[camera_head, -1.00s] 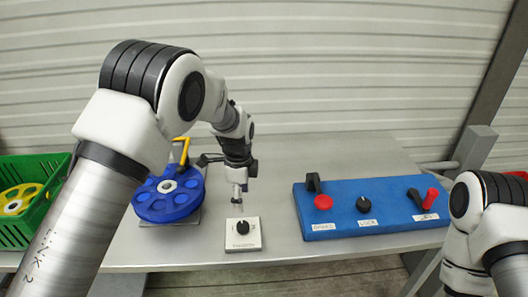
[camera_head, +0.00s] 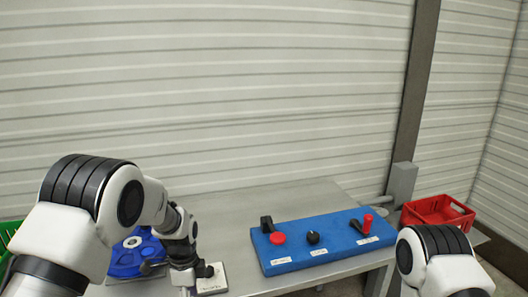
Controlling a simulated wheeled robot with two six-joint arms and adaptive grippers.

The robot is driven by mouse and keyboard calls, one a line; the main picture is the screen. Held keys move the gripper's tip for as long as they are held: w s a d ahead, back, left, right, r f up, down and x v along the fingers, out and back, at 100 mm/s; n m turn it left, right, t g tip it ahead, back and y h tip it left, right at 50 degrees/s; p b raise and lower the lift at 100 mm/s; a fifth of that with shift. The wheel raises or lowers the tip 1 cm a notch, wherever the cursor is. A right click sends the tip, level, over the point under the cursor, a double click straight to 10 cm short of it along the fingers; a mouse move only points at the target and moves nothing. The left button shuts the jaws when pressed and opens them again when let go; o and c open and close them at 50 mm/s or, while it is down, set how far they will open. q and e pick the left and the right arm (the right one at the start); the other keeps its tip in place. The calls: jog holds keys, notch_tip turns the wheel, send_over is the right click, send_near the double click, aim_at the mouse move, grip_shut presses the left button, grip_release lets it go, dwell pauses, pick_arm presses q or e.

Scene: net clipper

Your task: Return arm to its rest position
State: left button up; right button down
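My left arm comes in from the left and bends down at its elbow.
A blue wheel (camera_head: 127,262) stands on the grey table (camera_head: 225,212), partly behind my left arm. A red crate (camera_head: 437,211) is farther right; a green crate (camera_head: 8,232) is far left.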

pick_arm(q)
jog(key=s+a+f+n, duration=0.2)
jog(key=s+f+n, duration=0.4)
jog(key=s, duration=0.5)
jog(key=s+a+f+n, duration=0.2)
jog(key=s+f+n, duration=0.3)
jog(key=s, duration=0.6)
jog(key=s+a+f+n+t, duration=0.1)
jog(key=s+a+f+n, duration=0.1)
jog(key=s+f+n, duration=0.4)
jog(key=s, duration=0.4)
jog(key=shift+s+a+f+n, duration=0.3)
jog(key=shift+s, duration=0.1)
